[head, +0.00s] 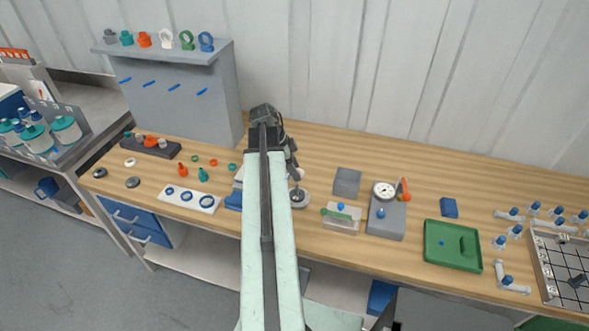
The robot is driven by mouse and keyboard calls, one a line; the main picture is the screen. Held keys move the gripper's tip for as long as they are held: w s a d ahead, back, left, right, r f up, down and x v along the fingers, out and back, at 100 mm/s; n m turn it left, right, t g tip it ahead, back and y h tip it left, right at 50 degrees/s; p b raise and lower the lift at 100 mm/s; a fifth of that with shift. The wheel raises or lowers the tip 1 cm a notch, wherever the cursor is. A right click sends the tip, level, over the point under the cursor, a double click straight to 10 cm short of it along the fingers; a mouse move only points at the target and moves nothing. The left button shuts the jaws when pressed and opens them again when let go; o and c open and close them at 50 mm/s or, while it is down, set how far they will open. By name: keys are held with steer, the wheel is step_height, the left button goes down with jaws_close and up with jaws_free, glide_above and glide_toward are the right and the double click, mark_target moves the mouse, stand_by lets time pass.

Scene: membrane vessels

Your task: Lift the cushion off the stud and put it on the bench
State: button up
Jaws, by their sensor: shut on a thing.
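My gripper (294,172) is at the end of my arm, just right of the arm's dark wrist, pointing down over the bench. It is shut on a small pale thing (299,174), which I take to be the cushion; it is partly hidden by the dark fingers. Just below it, a round grey base (300,198) with a short upright part, seemingly the stud, stands on the wooden bench (330,260). At this size I cannot tell whether the pale thing touches the stud or is clear of it.
A grey block (346,182), a clear box (341,219), a gauge unit (386,222) and a green tray (453,243) stand to the right. A white plate with blue rings (189,198) lies left. My arm hides part of the bench. Bare wood shows behind the grey block.

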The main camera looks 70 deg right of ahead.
steer(key=shift+r+p, duration=1.35)
steer(key=shift+r, duration=0.05)
